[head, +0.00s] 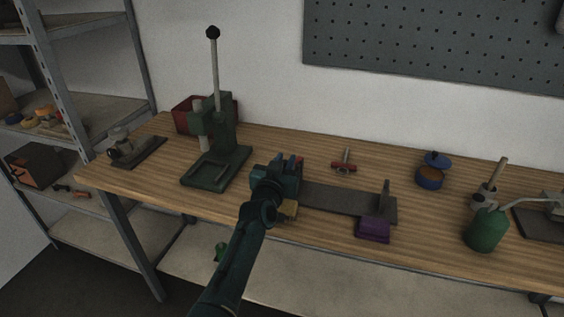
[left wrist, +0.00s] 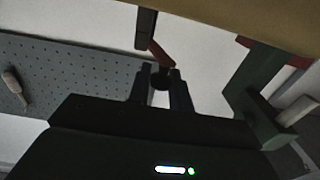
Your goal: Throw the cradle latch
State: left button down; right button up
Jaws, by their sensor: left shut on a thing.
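A cradle with a dark flat plate (head: 345,203) lies on the workbench, with a thin upright post near its right end. My left gripper (head: 289,163) is at the plate's left end and hides most of what is there. In the left wrist view its two fingers (left wrist: 161,88) are shut on a dark round knob (left wrist: 161,79). The knob appears to be the end of a red lever (left wrist: 161,54), taken to be the cradle latch, which slants up beside a dark post (left wrist: 146,28). My right gripper is not in view.
A green lever press (head: 222,150) stands to the left, with a red bin (head: 188,115) behind it. A purple block (head: 373,230) and a yellow block (head: 290,210) are at the plate's front side. A blue pot (head: 430,179) and a green can (head: 487,229) stand to the right.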

pick_arm(q)
jog(key=shift+r, duration=0.15)
jog(key=c, duration=1.3)
grip_release()
jog(key=shift+c, duration=0.2)
jog(key=shift+f, duration=0.2)
